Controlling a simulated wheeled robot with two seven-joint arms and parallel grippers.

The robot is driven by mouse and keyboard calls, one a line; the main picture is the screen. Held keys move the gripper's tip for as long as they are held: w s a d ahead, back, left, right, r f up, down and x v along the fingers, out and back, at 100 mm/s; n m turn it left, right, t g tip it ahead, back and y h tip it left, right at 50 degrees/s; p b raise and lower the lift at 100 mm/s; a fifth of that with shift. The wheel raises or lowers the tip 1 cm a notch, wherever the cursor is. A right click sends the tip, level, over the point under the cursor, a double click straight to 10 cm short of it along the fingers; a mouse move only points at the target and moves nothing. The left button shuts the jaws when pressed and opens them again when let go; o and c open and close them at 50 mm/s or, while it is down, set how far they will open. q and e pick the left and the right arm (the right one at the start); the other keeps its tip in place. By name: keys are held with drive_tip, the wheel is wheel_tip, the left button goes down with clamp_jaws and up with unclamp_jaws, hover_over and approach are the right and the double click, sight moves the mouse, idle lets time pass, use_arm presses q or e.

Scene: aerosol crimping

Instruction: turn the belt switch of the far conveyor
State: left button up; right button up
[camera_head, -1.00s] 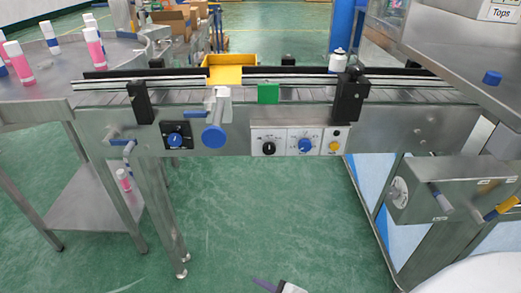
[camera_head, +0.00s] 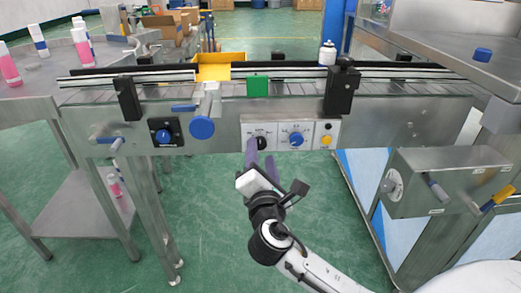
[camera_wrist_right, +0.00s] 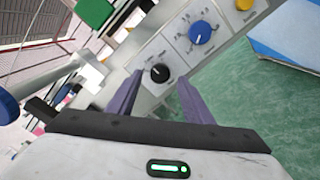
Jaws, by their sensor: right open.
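A white control panel (camera_head: 280,145) is on the front of the conveyor (camera_head: 430,120). It carries a black rotary knob (camera_head: 262,142), a blue dial (camera_head: 296,139) and a small yellow button (camera_head: 326,141). My right gripper (camera_head: 262,152) is open, with purple fingers, just in front of and below the black knob. In the right wrist view, the black knob (camera_wrist_right: 160,73) shows between and beyond the two open fingertips; contact is not visible. The panel lettering is too small to read. My left gripper is not in view.
A black box with another blue knob (camera_head: 165,136) and a large blue handwheel (camera_head: 201,127) are left of the panel. A green block (camera_head: 257,86) is on the rail above. A grey box with levers (camera_head: 450,180) is at right. The floor below is open.

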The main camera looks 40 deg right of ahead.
sight(260, 145)
drive_tip(key=shift+x, duration=1.6)
drive_tip(key=shift+c, duration=0.4)
drive_tip(key=c, duration=1)
